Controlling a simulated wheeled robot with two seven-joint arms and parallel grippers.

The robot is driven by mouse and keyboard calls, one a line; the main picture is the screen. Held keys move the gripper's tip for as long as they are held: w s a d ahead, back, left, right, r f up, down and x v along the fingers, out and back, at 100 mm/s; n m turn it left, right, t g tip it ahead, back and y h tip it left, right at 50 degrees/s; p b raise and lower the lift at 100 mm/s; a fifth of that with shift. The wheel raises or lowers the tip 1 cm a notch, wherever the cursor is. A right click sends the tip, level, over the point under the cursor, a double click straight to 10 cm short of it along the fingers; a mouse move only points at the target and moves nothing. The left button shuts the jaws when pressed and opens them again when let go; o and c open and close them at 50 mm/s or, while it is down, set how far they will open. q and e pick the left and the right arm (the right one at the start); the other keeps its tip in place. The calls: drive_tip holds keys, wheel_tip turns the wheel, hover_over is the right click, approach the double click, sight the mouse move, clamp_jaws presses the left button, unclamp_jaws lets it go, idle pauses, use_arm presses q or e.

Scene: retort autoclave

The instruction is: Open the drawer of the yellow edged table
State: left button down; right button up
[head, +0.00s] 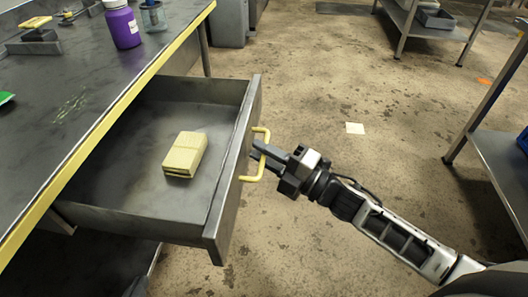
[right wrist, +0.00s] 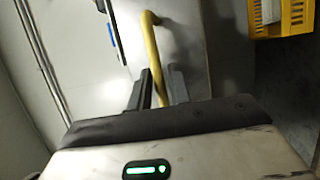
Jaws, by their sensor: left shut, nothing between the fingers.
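The yellow edged table (head: 95,125) fills the left of the head view. Its grey drawer (head: 230,185) stands pulled well out, and its inside shows. A pale yellow block-like item (head: 185,154) lies in it. The yellow handle (head: 262,170) is on the drawer front. My right gripper (head: 266,153) reaches it from the right. In the right wrist view, the handle (right wrist: 155,50) runs down between the two fingers of my right gripper (right wrist: 158,88), which are close around it. My left gripper is not in view.
A purple bottle (head: 122,24) and a small container (head: 153,16) stand on the tabletop. Shelved tables stand at the right (head: 505,165) and top right (head: 440,30). The floor between is largely clear. A yellow crate (right wrist: 280,18) shows in the right wrist view.

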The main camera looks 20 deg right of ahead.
use_arm(q)
drive_tip(key=shift+w, duration=0.1)
use_arm(e)
drive_tip(key=shift+d, duration=0.1)
drive_tip(key=v, duration=1.6)
